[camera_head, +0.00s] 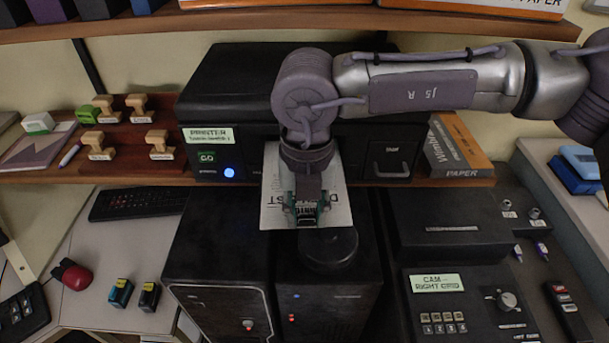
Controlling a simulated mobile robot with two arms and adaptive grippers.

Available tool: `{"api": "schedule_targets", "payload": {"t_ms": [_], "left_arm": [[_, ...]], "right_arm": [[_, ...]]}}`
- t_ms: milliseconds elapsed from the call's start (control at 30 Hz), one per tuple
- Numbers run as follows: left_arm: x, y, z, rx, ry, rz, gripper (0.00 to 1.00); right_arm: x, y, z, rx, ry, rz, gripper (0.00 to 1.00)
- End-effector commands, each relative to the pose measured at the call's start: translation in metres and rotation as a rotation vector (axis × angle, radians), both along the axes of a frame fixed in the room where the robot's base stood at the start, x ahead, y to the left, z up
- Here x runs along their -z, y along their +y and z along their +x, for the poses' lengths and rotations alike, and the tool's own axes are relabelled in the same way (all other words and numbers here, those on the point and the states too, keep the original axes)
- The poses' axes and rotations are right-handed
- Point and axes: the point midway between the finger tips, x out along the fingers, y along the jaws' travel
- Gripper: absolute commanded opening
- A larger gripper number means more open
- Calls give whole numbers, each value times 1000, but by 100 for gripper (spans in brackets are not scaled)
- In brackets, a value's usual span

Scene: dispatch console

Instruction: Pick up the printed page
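The printed page (337,205) is a white sheet with dark print. It sticks out from the front of the black printer (225,85), which carries a green-white label and a lit blue light. My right gripper (305,218) is over the page's front part, pointing down, and hides its middle. Its fingers are small and dark here, so I cannot tell whether they are open or shut, or whether they touch the page. My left gripper is not in view.
Below the page stand black boxes with a round dark knob (328,247) on top. A paper box (455,150) stands right of the printer. Wooden stamps (160,143) sit on the shelf at left. A keyboard (140,203) and red mouse (72,275) lie on the desk.

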Motion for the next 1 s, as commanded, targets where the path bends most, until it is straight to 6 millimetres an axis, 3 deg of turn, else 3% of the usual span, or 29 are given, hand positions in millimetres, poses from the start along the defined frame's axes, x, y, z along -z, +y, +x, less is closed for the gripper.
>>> {"api": "schedule_targets", "payload": {"t_ms": [1000], "left_arm": [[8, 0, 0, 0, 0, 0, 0]], "right_arm": [[-1, 0, 0, 0, 0, 0, 2]]}}
